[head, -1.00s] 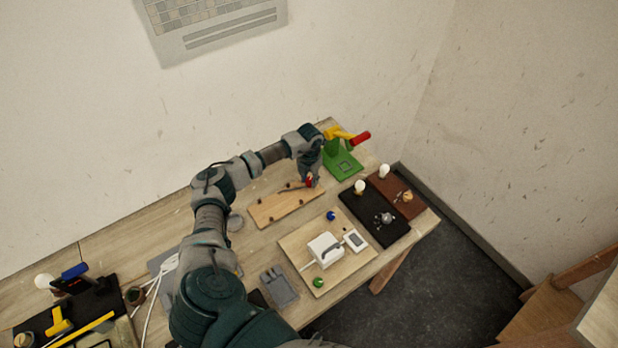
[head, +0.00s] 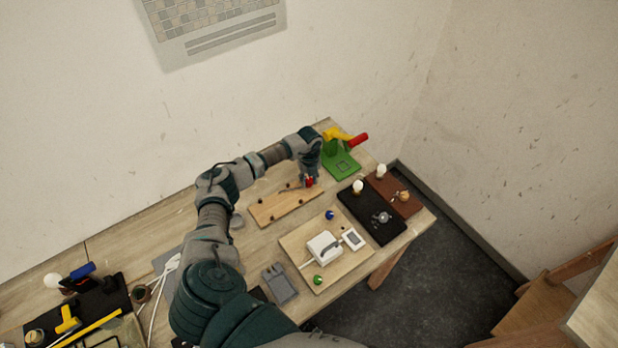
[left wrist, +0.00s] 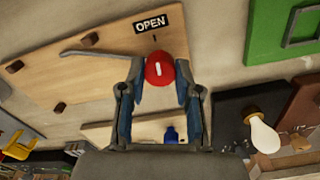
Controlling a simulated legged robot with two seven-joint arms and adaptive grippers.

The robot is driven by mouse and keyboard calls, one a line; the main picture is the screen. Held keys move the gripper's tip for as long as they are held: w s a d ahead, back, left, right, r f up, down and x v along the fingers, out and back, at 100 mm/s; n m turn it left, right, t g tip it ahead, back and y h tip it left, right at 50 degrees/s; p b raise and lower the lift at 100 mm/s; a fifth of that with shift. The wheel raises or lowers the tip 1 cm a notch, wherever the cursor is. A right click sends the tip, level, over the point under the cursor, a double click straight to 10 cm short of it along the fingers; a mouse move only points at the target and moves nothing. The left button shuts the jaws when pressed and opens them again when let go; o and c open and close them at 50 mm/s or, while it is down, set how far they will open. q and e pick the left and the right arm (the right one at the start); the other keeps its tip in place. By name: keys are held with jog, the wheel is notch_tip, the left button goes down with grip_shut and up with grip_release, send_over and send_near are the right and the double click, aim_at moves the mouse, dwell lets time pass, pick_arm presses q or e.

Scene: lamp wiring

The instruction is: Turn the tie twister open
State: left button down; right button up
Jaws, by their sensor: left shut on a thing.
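The tie twister shows as a red round knob (left wrist: 160,69) with a white mark, on a wooden board (left wrist: 85,70) with several dark pegs. In the left wrist view an "OPEN" label (left wrist: 151,22) sits just past the knob, and the white mark points roughly toward it. A grey rod (left wrist: 95,53) reaches left from beside the knob. My left gripper (left wrist: 161,75) is shut on the red knob, one finger on each side. In the head view, my left gripper (head: 309,181) is at the right end of the board (head: 285,207). My right gripper is not in view.
A green stand with a yellow and red handle (head: 341,164) is just beyond the gripper. Black and brown boards with bulbs (head: 372,215) lie to the right. A pale board with a white box (head: 325,246) lies nearer. Tools (head: 75,315) crowd the left end.

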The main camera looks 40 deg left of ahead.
aim_at(309, 179)
pick_arm(q)
jog(key=shift+w+a+r+n, duration=0.25)
jog(key=shift+r+n, duration=0.1)
jog(key=shift+n, duration=0.15)
jog(key=c, duration=0.8)
grip_release()
jog(key=shift+f, duration=0.25)
jog(key=shift+s, duration=0.1)
notch_tip(309, 179, up, 12)
